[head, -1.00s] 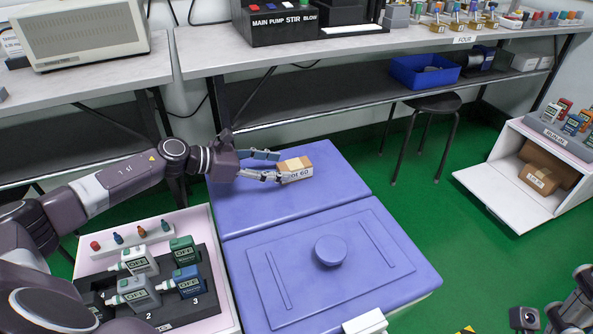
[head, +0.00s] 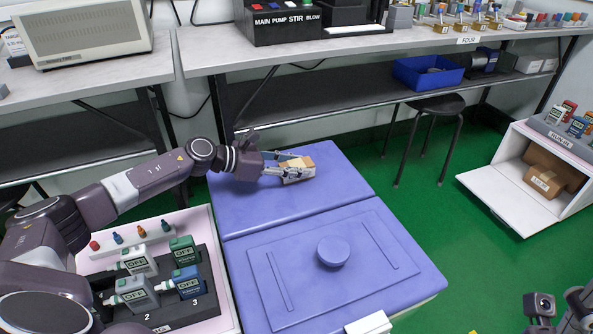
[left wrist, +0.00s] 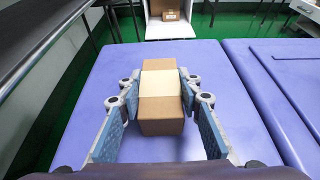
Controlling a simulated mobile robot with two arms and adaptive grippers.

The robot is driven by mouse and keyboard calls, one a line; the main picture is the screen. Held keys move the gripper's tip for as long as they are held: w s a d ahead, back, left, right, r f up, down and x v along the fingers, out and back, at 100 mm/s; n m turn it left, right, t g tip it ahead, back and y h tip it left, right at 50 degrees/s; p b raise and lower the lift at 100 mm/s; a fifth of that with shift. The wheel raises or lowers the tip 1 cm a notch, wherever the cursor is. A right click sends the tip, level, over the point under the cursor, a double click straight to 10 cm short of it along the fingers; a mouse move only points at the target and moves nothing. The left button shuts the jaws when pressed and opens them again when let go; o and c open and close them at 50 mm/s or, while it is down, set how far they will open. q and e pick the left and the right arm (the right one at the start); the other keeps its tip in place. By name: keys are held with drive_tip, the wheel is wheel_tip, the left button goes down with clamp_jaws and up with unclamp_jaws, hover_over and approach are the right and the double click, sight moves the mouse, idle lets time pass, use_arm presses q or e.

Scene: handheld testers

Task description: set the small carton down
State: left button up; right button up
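The small carton (head: 297,170) is a brown box with a pale band across its top and lettering on its side. It sits on the far part of the blue-violet padded surface (head: 340,180). My left gripper (head: 292,165) reaches in from the left with one finger on each side of it. In the left wrist view, the carton (left wrist: 161,110) lies between the two fingertips (left wrist: 160,95), very close to both; contact is not clear. My right gripper (head: 560,310) is only partly visible at the lower right corner, and its fingers cannot be made out.
A round blue-violet knob (head: 333,251) rises from the near panel. A black stool (head: 436,105) and an open white box (head: 500,195) with a brown carton inside stand to the right.

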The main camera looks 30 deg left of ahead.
use_arm(q)
drive_tip(key=c, duration=0.8)
drive_tip(key=shift+o, duration=0.2)
drive_tip(key=shift+r, duration=0.1)
